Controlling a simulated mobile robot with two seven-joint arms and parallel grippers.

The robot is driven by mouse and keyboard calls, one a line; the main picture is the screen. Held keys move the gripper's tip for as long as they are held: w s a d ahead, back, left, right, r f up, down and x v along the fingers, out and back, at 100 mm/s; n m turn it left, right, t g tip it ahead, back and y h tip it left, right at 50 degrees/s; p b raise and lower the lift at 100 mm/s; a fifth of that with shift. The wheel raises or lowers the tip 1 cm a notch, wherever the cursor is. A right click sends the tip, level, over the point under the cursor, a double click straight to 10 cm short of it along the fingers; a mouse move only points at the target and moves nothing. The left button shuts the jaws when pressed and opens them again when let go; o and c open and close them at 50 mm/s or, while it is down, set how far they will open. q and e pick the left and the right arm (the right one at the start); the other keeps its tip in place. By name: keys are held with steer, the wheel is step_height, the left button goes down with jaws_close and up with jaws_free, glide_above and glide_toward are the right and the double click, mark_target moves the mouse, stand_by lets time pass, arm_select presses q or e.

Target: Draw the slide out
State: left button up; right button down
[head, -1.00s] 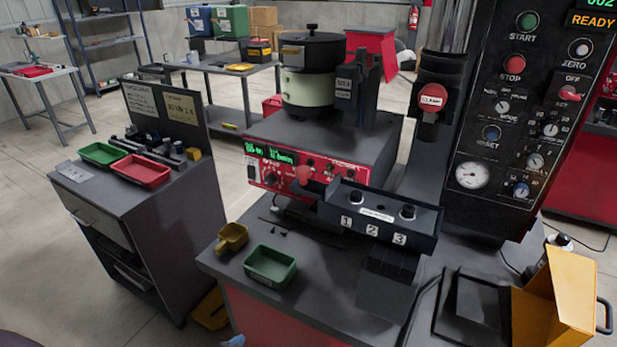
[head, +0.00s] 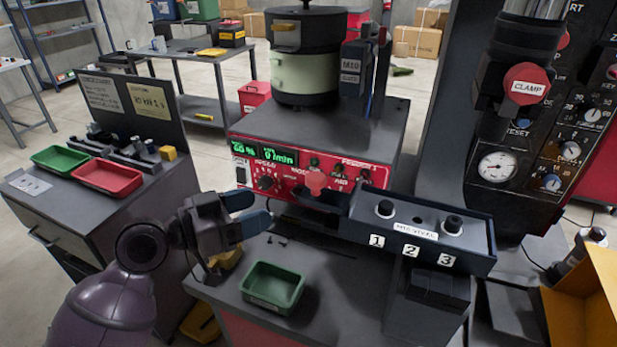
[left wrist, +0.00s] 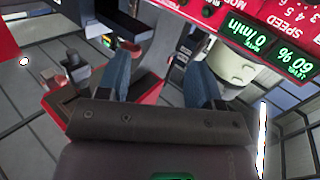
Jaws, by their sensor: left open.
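The dark block with labels 1, 2 and 3 (head: 425,233) stands in front of the red feeder panel. A red knob (head: 316,181) shows at its left end, in front of the panel; it seems to belong to the slide, whose body is mostly hidden. My left gripper (head: 252,211) has come in from the left, with blue fingertips apart and nothing between them. It is left of the red knob and not touching it. In the left wrist view the two blue fingers (left wrist: 160,70) are spread. My right gripper is not in view.
A green tray (head: 272,288) stands on the bench below my left gripper. The bowl feeder (head: 305,75) sits on its control box behind. A press column with a red CLAMP knob (head: 527,84) rises at the right. An orange box (head: 585,300) is at the lower right.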

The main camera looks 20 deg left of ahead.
mark_target(314, 176)
arm_select(q)
step_height(314, 176, up, 4)
steer(key=s+d+m+g+h, duration=0.1)
steer(key=d+m+h, duration=0.1)
steer(key=m+h, duration=0.1)
steer(key=p+x, duration=0.1)
steer(key=x, duration=0.9)
steer(key=shift+w+f, duration=0.1)
steer(key=shift+f, duration=0.05)
jaws_close()
steer(key=shift+a, duration=0.1)
